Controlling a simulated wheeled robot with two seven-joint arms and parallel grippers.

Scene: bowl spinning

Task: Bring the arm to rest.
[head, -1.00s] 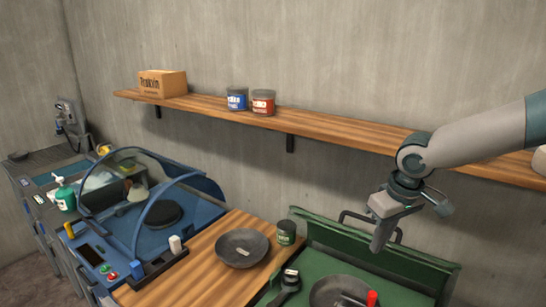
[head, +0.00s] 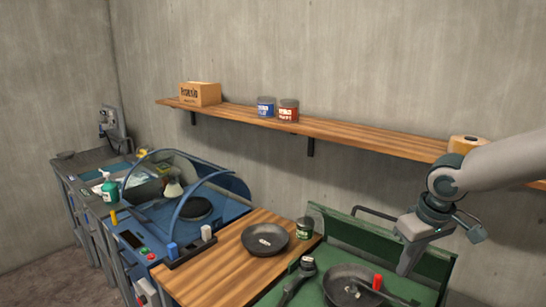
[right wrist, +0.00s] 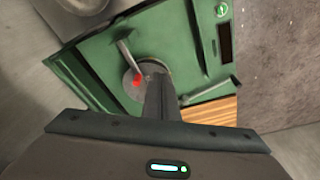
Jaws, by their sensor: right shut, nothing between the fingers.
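My right gripper (head: 407,258) hangs from the arm that comes in from the right in the head view. It is shut and empty, pointing down above the green workbench (head: 335,228). My left gripper is in neither view.
A dark bowl (head: 278,240) and a green can (head: 304,228) stand on the wooden table (head: 215,271). A wall shelf (head: 350,138) bears a box (head: 201,94), a blue can (head: 265,107) and a red can (head: 288,110).

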